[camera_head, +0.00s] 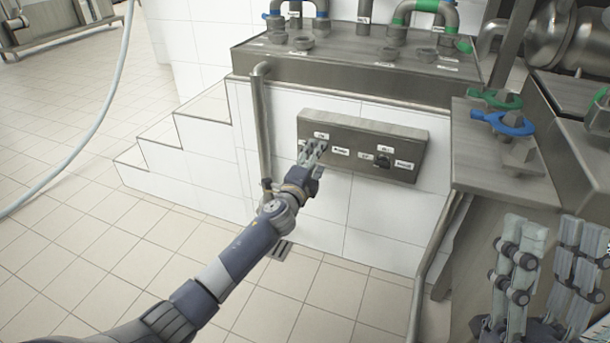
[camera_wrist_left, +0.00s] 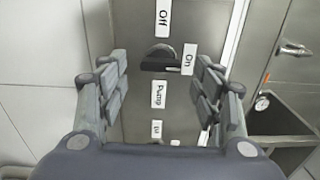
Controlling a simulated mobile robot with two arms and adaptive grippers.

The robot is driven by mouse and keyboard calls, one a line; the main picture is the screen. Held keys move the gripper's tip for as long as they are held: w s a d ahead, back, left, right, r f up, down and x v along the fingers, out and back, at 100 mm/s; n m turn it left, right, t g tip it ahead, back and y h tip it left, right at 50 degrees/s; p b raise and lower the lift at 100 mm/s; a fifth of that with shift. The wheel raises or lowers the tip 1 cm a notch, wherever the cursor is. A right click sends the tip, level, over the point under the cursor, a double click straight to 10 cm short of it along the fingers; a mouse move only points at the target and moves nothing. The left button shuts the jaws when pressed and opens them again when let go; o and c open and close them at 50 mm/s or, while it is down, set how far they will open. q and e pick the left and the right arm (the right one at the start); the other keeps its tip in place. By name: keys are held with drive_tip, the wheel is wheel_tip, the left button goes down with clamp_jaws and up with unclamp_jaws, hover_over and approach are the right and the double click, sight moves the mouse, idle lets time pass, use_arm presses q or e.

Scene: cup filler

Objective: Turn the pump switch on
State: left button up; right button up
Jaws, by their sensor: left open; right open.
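The pump switch (camera_wrist_left: 158,60) is a dark rotary knob in the left wrist view, between labels reading "Off" and "On", with a "Pump" label below it. My left gripper (camera_head: 316,147) is at the left part of this panel and covers the switch in the head view. Its fingers are open on either side of the knob in the wrist view, with no visible contact. My right gripper (camera_head: 545,265) is open and empty at the lower right.
A second dark knob (camera_head: 383,160) is on the panel's right part. A vertical metal pipe (camera_head: 262,130) runs just left of the panel. Blue (camera_head: 503,123) and green (camera_head: 495,98) valve handles are at the right. The tiled floor at left is mostly open.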

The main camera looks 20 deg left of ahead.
use_arm(q)
drive_tip(key=s, duration=1)
drive_tip(key=shift+s+a, duration=0.15)
